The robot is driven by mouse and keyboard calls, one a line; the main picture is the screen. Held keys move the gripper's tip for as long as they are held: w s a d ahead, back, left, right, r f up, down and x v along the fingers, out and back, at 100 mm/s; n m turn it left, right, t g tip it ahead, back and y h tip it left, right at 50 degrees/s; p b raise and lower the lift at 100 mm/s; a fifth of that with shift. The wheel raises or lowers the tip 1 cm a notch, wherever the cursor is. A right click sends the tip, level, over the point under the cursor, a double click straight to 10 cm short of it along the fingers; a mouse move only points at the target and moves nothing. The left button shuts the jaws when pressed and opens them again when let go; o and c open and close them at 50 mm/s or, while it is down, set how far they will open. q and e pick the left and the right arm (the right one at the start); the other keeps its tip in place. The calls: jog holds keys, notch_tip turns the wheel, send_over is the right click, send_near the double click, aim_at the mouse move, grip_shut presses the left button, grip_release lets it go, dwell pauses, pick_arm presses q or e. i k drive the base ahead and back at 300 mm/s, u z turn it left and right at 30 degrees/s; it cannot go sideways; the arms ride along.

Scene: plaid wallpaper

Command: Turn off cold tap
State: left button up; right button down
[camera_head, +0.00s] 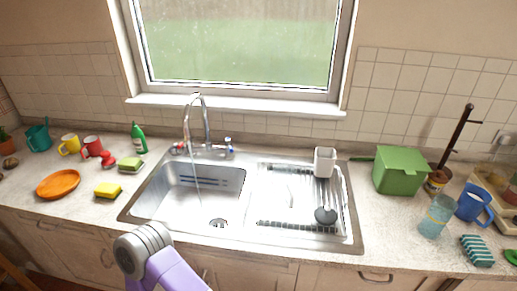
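A chrome mixer tap (207,120) with a tall curved spout stands behind the sink (130,212). A thin stream of water (196,175) falls from the spout into the left basin. The cold tap handle (229,147), with a bluish mark, is at the right end of the tap base. The hot tap handle (178,147), with a reddish mark, is at the left end. Nothing touches either handle. A purple and grey link of my arm shows at the bottom, left of centre, in front of the sink. Neither gripper is in view.
Left of the sink are sponges (108,190), mugs (93,147), a green bottle (138,138) and an orange plate (58,184). A white container (325,162) stands at the drainer's back.

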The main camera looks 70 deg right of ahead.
aim_at(227, 140)
jog(key=z, duration=1.35)
